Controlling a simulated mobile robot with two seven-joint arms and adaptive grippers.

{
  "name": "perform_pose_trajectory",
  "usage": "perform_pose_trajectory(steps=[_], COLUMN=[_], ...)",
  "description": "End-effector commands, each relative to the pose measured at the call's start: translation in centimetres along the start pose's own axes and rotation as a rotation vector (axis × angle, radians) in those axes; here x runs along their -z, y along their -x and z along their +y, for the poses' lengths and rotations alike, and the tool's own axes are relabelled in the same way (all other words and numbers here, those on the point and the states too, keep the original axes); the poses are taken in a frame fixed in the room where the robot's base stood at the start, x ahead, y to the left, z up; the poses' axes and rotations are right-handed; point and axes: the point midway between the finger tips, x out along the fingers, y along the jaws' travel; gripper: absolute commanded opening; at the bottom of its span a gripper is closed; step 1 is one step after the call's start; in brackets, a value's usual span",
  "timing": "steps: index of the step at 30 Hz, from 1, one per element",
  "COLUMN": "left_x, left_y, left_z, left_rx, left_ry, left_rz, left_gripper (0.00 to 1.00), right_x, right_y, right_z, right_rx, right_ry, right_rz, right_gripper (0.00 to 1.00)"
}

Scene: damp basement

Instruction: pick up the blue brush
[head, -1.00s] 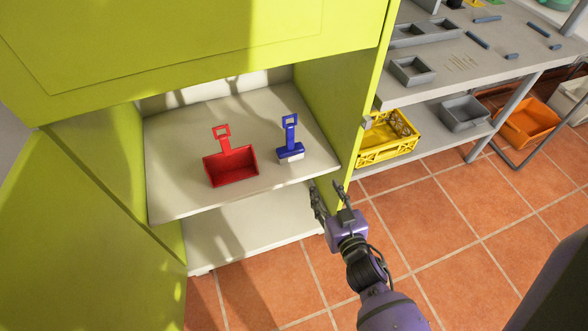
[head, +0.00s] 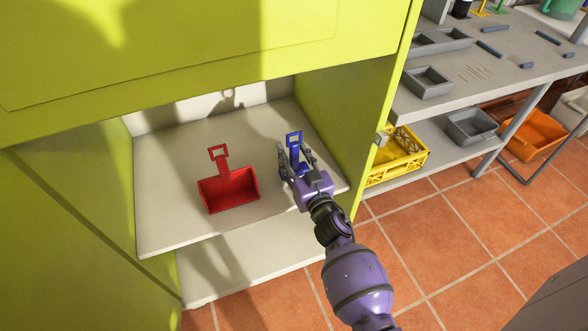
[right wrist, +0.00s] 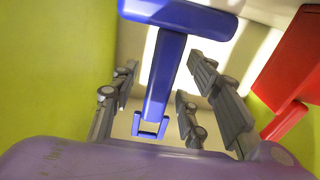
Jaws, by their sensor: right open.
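The blue brush (head: 293,138) lies on the pale shelf (head: 180,145) inside the yellow-green cabinet, its looped handle pointing to the back. My right gripper (head: 295,157) is open over the brush and hides its head in the head view. My left gripper is not in view.
A red dustpan (head: 228,188) lies on the same shelf, left of the brush. The cabinet's right side wall (head: 345,120) stands close to my right gripper. A yellow crate (head: 398,160) and a grey workbench (head: 480,75) are outside to the right.

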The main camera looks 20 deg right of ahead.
Motion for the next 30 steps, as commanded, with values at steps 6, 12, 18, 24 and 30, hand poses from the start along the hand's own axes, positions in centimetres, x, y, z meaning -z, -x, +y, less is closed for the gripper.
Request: perform_pose_trajectory(steps=[6, 12, 18, 24, 30], left_x=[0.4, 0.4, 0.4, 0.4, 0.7], left_y=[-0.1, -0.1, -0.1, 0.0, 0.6], left_z=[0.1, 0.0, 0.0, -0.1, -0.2], left_rx=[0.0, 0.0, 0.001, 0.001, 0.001], left_ry=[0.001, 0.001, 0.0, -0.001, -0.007], left_rz=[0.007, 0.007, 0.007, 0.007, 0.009], left_gripper=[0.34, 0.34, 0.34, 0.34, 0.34], right_x=[0.0, 0.0, 0.0, 0.1, 1.6], right_y=[0.0, 0.0, 0.0, 0.0, -0.1], right_z=[0.0, 0.0, 0.0, 0.0, 0.0], right_rx=[0.0, 0.0, 0.0, 0.0, 0.001], right_ry=[0.0, 0.0, 0.0, 0.0, 0.002], right_rz=[-0.001, 0.0, 0.0, 0.001, 0.004], right_gripper=[0.4, 0.13, 0.0, 0.0, 0.0])
